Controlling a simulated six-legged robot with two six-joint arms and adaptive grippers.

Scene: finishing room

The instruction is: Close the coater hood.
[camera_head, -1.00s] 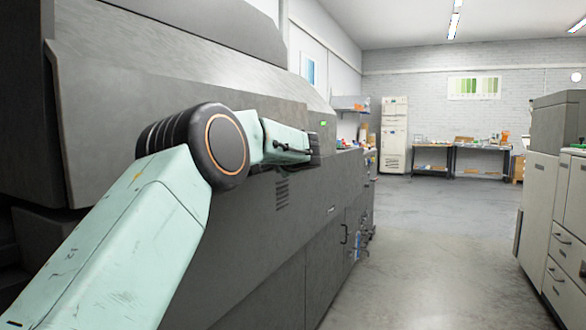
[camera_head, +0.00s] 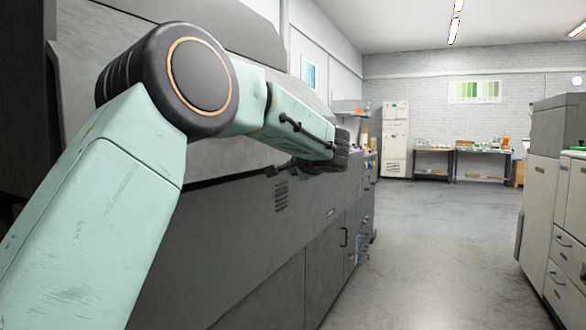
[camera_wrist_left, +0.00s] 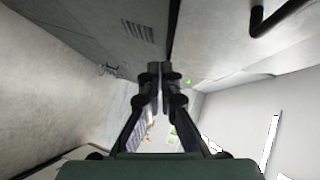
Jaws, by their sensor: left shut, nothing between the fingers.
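The coater is the long dark grey machine along the left. Its hood (camera_head: 110,50) is the large sloping grey upper panel in the head view. The hood is low, with a narrow dark gap between its lower edge and the coater's front (camera_head: 235,225). My left arm reaches across the hood and hides part of it. My left gripper (camera_head: 340,158) is near the coater's far end. In the left wrist view the gripper (camera_wrist_left: 159,85) is shut and empty, and a black bar handle (camera_wrist_left: 280,18) shows on the pale panel at upper right. Contact with the hood cannot be told.
Grey cabinets with drawers (camera_head: 555,205) stand on the right. The concrete floor (camera_head: 425,245) between them and the coater is clear. A tall white cabinet (camera_head: 396,140) and a cluttered bench (camera_head: 480,152) stand by the back wall.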

